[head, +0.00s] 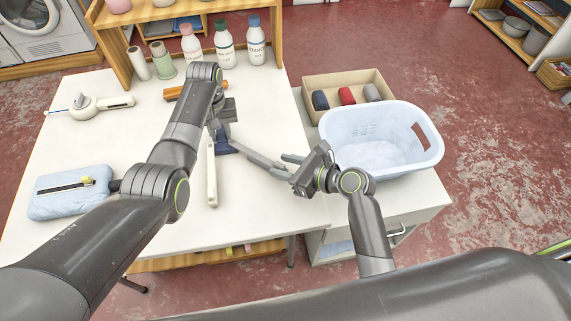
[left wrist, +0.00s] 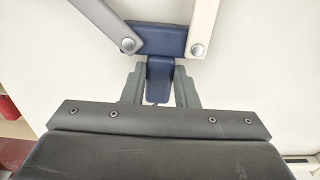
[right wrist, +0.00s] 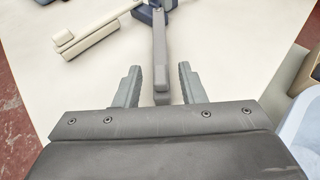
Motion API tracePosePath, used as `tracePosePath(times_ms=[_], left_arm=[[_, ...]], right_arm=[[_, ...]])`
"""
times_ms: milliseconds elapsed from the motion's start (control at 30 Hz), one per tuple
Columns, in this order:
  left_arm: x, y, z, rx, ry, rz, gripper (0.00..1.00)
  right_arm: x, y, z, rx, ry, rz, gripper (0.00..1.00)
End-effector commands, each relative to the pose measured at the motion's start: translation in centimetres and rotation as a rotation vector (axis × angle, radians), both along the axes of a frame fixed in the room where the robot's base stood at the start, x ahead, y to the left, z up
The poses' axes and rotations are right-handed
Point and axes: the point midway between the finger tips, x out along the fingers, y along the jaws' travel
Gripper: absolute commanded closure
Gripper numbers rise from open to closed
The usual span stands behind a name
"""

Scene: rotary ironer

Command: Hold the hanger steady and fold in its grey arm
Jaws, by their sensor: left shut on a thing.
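The hanger has a dark blue hub (left wrist: 158,38), a grey arm (right wrist: 160,45) and a cream arm (head: 212,178). It lies over the white table, its arms spread apart. My left gripper (left wrist: 159,72) is shut on the blue stem (left wrist: 160,82) below the hub. The grey arm points right and toward the front in the head view, toward my right gripper (head: 284,164). In the right wrist view, my right gripper (right wrist: 158,70) is open, with its fingers on either side of the grey arm's free end. Gaps show on both sides of it.
A white-blue laundry basket (head: 345,125) stands close to the right gripper, with a box of rolled cloths (head: 312,84) behind it. Several bottles (head: 224,45) stand at the back by a wooden shelf. A light blue pad (head: 55,202) and a white device (head: 88,103) lie at left.

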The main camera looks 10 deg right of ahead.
Motion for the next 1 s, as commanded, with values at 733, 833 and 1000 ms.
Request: tracePosePath(times_ms=[733,833,1000], left_arm=[[0.0,0.1,0.0,0.003,-0.001,0.001,1.0],[0.0,0.1,0.0,0.003,-0.001,0.001,1.0],[0.0,0.1,0.0,0.002,-0.001,0.001,1.0]], right_arm=[[-5.0,-5.4,3.0,-0.006,-0.002,0.0,0.64],[-6.1,-6.5,3.6,-0.005,-0.001,0.002,0.64],[-7.2,-7.6,4.3,-0.003,-0.002,0.0,0.64]])
